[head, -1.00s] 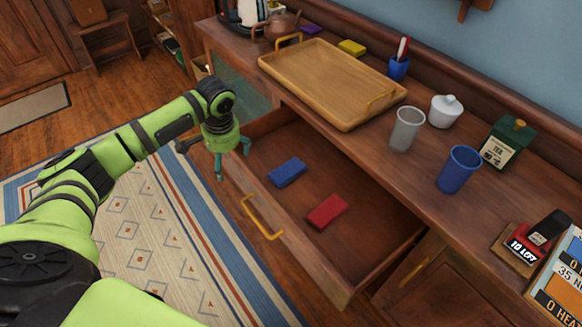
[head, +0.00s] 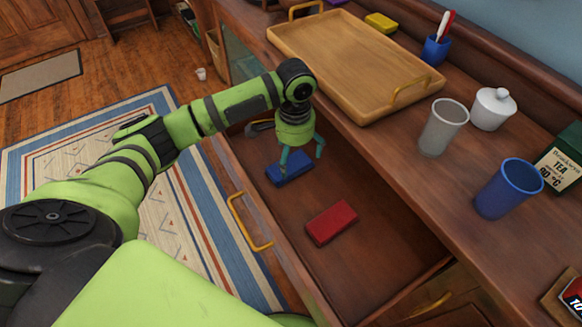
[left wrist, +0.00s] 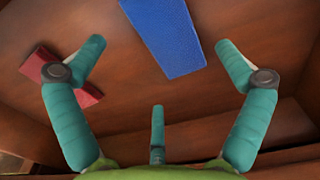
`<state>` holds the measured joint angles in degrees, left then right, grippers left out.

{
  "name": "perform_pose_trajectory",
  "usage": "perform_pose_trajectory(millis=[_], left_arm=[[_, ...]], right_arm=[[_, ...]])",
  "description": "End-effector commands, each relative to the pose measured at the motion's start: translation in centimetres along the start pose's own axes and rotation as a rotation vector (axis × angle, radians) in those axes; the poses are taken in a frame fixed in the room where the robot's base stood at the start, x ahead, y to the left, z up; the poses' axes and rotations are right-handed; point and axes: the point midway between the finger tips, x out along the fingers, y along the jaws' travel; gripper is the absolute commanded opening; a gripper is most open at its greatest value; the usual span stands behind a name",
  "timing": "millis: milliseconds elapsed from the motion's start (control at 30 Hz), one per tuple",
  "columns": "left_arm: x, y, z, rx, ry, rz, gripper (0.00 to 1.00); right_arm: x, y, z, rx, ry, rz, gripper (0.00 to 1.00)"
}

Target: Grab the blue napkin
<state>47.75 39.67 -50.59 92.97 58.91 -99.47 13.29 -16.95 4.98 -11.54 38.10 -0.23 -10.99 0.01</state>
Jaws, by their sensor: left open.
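The blue napkin (head: 290,167) is a folded rectangle lying flat in the open drawer (head: 365,262). In the left wrist view the napkin (left wrist: 164,36) shows at the top middle, beyond the fingertips. My left gripper (head: 300,160) is over the drawer, just above the napkin. Its teal fingers are spread wide and hold nothing; they also show in the left wrist view (left wrist: 162,60). In the head view the fingers partly overlap the napkin, and I cannot tell whether they touch it. My right gripper is not in view.
A folded red napkin (head: 331,222) lies in the same drawer, nearer its front right. On the counter above stand a wooden tray (head: 345,98), a grey cup (head: 443,127), a blue cup (head: 508,188) and a white sugar pot (head: 493,108). The drawer's front carries a yellow handle (head: 245,222).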

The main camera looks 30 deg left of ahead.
Motion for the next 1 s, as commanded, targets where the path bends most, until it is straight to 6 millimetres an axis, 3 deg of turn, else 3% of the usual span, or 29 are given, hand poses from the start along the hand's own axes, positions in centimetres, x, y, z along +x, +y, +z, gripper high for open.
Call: perform_pose_trajectory(millis=[300, 567, 667, 700, 1000], left_arm=[[4.3, -0.1, -0.7, 0.000, -0.001, -0.001, 1.00], [4.5, -0.1, -0.7, 0.000, 0.000, -0.002, 1.00], [4.5, -0.1, -0.7, 0.000, 0.000, -0.002, 0.66], [4.5, -0.1, -0.7, 0.000, 0.000, -0.002, 0.60], [4.5, -0.1, -0.7, 0.000, -0.001, -0.002, 0.59]], right_arm=[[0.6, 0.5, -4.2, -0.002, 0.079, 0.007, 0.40], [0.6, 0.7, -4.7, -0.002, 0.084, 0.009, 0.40], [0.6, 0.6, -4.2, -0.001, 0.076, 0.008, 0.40], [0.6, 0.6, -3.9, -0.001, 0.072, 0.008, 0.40], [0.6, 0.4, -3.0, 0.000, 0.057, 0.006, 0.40]])
